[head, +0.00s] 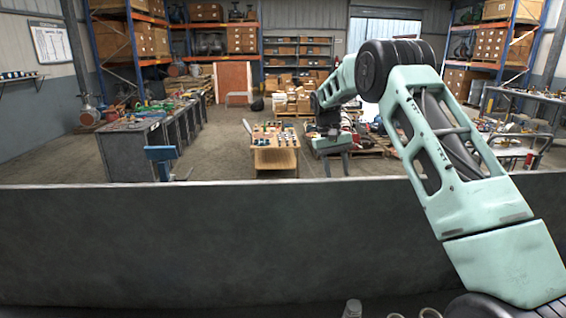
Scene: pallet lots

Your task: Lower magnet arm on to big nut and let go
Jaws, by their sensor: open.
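My gripper (337,164) hangs fingers down at the end of my pale green arm, right of the picture's middle. Its two fingers are apart, and I see nothing held between them. Its tips are just above the top edge of the grey panel in the picture. I cannot make out a magnet arm or a big nut in this view; they may be hidden or too small to tell.
A long grey panel (200,240) spans the foreground. A wooden table (275,157) with many small items stands left of my gripper. A blue stand (160,155) and a grey workbench (160,145) are farther left. Bare floor lies between bench and table.

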